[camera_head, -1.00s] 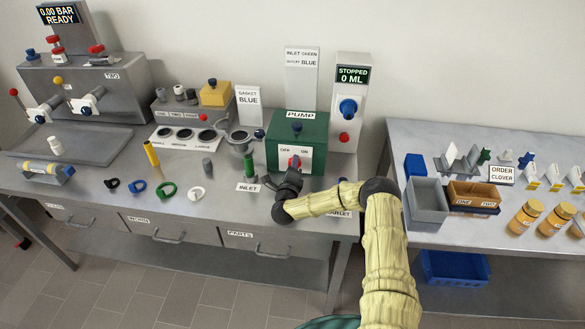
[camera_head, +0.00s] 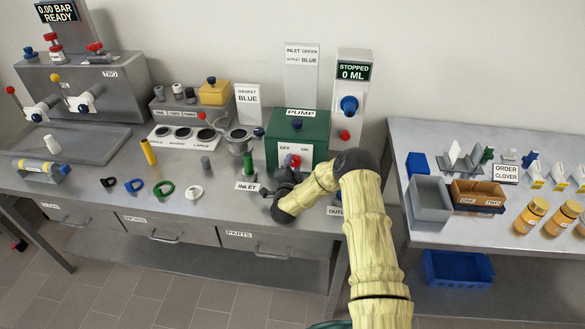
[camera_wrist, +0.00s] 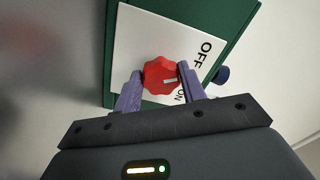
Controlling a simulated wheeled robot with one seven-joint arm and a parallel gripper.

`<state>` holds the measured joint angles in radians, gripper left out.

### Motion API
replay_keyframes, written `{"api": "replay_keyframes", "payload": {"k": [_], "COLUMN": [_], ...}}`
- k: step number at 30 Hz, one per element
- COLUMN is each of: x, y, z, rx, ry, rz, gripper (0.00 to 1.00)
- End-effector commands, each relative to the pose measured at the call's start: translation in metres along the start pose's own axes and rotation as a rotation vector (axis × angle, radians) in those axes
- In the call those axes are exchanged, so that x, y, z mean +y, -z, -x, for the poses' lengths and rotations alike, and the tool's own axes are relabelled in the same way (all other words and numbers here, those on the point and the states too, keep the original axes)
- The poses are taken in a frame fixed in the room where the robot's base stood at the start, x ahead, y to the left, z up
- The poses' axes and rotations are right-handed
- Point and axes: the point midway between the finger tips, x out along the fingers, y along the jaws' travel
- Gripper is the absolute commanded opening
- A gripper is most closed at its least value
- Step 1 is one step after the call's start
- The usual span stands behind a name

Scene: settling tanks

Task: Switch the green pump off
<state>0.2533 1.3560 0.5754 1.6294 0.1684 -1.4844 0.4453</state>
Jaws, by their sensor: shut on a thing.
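The green pump (camera_head: 310,130) stands at the back of the bench under a PUMP sign. Its white front plate (camera_head: 309,152) reads OFF on the left and ON on the right. The red knob (camera_head: 294,160) on this plate is partly hidden by my gripper (camera_head: 288,174). In the wrist view my gripper (camera_wrist: 160,73) is shut on the red knob (camera_wrist: 160,78), one finger on each side. The knob's white mark points right in that view, seemingly between the OFF and ON labels. A finger partly covers ON.
A green-topped inlet post (camera_head: 248,165) stands left of the pump. A tall dispenser (camera_head: 352,85) reads STOPPED 0 ML, with blue and red knobs. Coloured rings lie at the front left. My forearm covers the bench right of the pump.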

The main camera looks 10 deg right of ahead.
Motion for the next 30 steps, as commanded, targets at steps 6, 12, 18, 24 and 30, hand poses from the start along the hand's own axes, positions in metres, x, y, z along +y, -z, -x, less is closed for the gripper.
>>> {"api": "replay_keyframes", "payload": {"k": [6,12,18,24,30], "x": [0.0017,0.0019,0.0020,0.0017,0.0010], "y": [-0.0015,-0.0013,-0.0014,-0.0013,-0.0008], "z": [0.0008,0.0008,0.0009,0.0008,0.0004], "rx": [-0.003,-0.004,-0.004,-0.004,-0.002], "ry": [-0.002,-0.003,-0.003,-0.003,-0.001], "rz": [0.072,0.088,0.088,0.087,0.086], "gripper": [0.18,0.18,0.18,0.63,0.63]}}
